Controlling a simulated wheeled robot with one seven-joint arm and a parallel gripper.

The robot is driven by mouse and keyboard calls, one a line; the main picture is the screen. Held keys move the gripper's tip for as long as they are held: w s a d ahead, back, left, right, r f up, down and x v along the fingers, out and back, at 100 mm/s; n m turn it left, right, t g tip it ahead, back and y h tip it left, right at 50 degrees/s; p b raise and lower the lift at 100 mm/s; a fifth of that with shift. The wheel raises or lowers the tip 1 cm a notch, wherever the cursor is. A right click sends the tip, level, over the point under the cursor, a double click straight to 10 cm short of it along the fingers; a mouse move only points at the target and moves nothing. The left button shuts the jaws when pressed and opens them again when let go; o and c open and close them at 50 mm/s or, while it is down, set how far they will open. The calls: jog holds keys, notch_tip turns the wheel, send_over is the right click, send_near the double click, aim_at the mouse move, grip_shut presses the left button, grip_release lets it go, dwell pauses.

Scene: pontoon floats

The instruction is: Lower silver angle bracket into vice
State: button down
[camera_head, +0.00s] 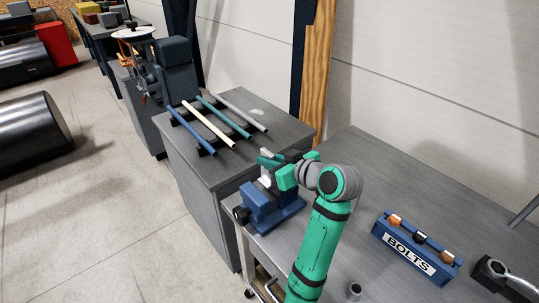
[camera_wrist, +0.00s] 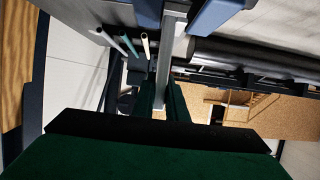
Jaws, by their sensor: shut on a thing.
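The silver angle bracket (camera_head: 266,180) is in my gripper (camera_head: 271,167), just above the blue vice (camera_head: 268,208), which stands at the near-left corner of the grey workbench. In the wrist view the bracket is a pale upright strip (camera_wrist: 173,45) between my dark green fingers (camera_wrist: 166,100), which are shut on it. Blue parts of the vice (camera_wrist: 215,14) show on both sides of the bracket's far end there. Whether that end is between the jaws or still above them cannot be told. My gripper hides part of the bracket.
A blue bolts box (camera_head: 418,244) and a dark block with a wrench (camera_head: 505,277) stand on the bench's right. A small grey cylinder (camera_head: 354,291) stands near the front. Several coloured rods (camera_head: 208,125) lie on the neighbouring cabinet (camera_head: 270,105). The bench behind the bolts box is clear.

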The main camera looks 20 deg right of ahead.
aim_at(268, 183)
jog(key=shift+s+a+f, duration=0.1)
jog(key=shift+a+f, duration=0.2)
jog(key=shift+f, duration=0.35)
jog(key=shift+s+d+f, duration=0.2)
jog(key=shift+d+f, duration=0.3)
jog(key=shift+f, duration=0.35)
jog(key=shift+a+f, duration=0.2)
jog(key=shift+f, duration=0.8)
jog(key=shift+w, duration=0.15)
jog(key=c, duration=1.7)
grip_release()
jog(key=v, duration=1.1)
jog(key=shift+f, duration=0.1)
